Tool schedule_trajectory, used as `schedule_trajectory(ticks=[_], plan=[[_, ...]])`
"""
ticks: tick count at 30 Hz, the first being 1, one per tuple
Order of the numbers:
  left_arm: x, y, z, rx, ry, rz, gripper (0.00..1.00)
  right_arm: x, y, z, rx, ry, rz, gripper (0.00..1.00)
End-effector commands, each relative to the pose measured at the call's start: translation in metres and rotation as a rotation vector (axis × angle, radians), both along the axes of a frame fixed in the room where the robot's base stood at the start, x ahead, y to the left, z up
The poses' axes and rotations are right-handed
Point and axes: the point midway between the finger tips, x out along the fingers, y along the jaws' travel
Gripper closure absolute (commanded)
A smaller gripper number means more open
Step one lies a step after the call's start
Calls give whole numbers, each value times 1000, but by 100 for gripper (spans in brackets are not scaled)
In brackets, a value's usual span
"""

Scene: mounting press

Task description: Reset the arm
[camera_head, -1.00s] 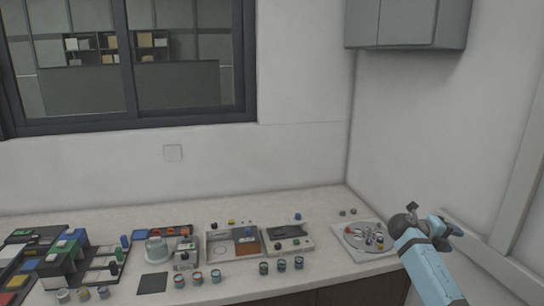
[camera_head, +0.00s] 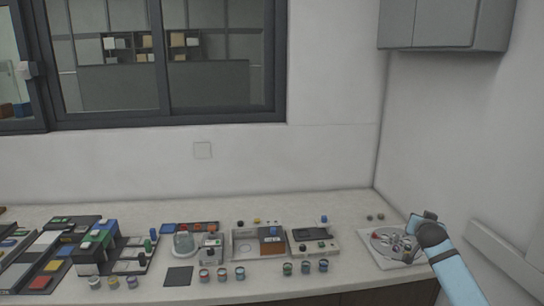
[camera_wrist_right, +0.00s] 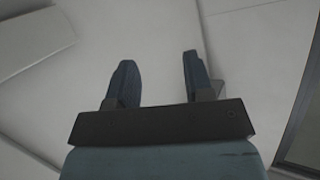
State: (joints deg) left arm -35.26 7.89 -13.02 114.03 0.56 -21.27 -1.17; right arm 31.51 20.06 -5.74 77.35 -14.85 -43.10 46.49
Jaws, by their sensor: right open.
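My right arm (camera_head: 458,276) comes in from the lower right of the head view, light blue with a dark wrist joint. Its gripper end is at the right end of the counter, in front of the round tray on a white board (camera_head: 381,254), and partly hides it. In the right wrist view my right gripper (camera_wrist_right: 156,82) shows two dark fingers set well apart, with nothing between them and pale wall-like surfaces beyond. My left gripper is in neither view.
The counter (camera_head: 345,207) runs along the window wall. On it stand a glass-domed device (camera_head: 187,243), an open box with a brown block (camera_head: 271,245), a grey device (camera_head: 313,242), several small jars (camera_head: 222,274), a dark mat (camera_head: 179,276) and coloured blocks (camera_head: 98,246). A wall cabinet (camera_head: 443,22) hangs upper right.

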Motion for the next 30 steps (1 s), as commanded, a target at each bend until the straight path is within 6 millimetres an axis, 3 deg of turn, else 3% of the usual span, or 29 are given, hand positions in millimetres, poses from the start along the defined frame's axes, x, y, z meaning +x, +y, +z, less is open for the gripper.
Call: schedule_trajectory(ticks=[6,12,13,15,20,23,26,30], plan=[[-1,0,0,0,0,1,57,15,28,22,-322,-42,269,53],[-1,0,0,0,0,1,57,20,44,43,-579,-116,390,53],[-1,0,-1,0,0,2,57,18,48,38,-600,-119,404,53],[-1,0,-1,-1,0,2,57,2,63,6,-580,-91,430,53],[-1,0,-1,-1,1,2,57,-36,95,-51,-553,-46,486,53],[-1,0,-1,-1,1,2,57,-69,117,-93,-527,-11,526,53],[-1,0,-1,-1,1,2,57,-112,144,-137,-491,29,574,53],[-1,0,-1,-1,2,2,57,-192,186,-197,-423,91,641,53]])
